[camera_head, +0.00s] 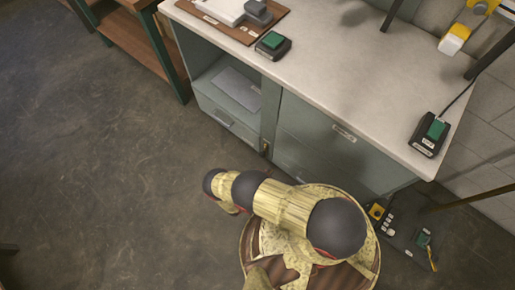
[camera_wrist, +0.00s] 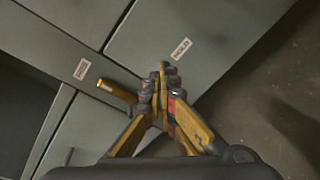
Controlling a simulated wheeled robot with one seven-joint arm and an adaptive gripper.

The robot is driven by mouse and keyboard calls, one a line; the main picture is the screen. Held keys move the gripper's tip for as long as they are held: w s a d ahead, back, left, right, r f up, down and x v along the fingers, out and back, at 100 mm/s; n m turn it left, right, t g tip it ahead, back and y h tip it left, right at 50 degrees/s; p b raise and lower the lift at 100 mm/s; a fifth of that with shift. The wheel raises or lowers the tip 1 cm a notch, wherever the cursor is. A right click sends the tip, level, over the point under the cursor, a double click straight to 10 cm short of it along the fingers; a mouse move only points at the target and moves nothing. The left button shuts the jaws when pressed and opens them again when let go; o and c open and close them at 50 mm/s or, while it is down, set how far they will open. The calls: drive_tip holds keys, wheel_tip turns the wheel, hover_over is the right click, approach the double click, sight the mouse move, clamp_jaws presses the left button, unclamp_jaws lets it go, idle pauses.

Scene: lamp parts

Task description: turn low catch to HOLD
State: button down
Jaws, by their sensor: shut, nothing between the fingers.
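In the wrist view a dark catch lever with a yellow-orange end (camera_wrist: 115,91) lies slanted across the grey cabinet front, near the seam between panels. In the head view a small orange-tipped piece (camera_head: 265,148), apparently the same catch, shows low on the cabinet's upright. My gripper (camera_wrist: 163,72) is shut and empty, its fingertips together just right of the lever. The lever's right end runs up to the fingers and is partly hidden; I cannot tell whether they touch. One white label (camera_wrist: 82,69) sits above left of the lever, another (camera_wrist: 180,48) above right; their words are too small to read surely.
The grey cabinet (camera_head: 310,125) has a pale worktop (camera_head: 340,75) overhanging my arm's far side. An open shelf bay (camera_head: 235,85) is to the left. A dark floor box with buttons (camera_head: 400,235) lies at the right. Bare floor (camera_head: 110,170) is free at the left.

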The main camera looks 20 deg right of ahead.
sight(260, 141)
drive_tip(key=w+a+r+m+t+y, duration=0.2)
drive_tip(key=w+a+m+t+y, duration=0.15)
drive_tip(key=w+a+t, duration=0.45)
drive_tip(key=w+d, duration=0.1)
drive_tip(key=w, duration=0.2)
drive_tip(key=w+d+g+b, duration=0.1)
drive_tip(key=w, duration=0.2)
drive_tip(key=w+d+g+b, duration=0.1)
drive_tip(key=w+d, duration=0.1)
drive_tip(key=w, duration=0.1)
drive_tip(key=shift+w+r+m+h, duration=0.1)
drive_tip(key=shift+w+m+h, duration=0.15)
drive_tip(key=shift+m, duration=0.1)
drive_tip(key=shift+s+d+b, duration=0.3)
drive_tip(key=shift+s+d, duration=0.6)
drive_tip(key=shift+s, duration=0.2)
drive_tip(key=shift+s+d+r, duration=0.1)
drive_tip(key=shift+s+d, duration=0.2)
drive_tip(key=shift+s, duration=0.1)
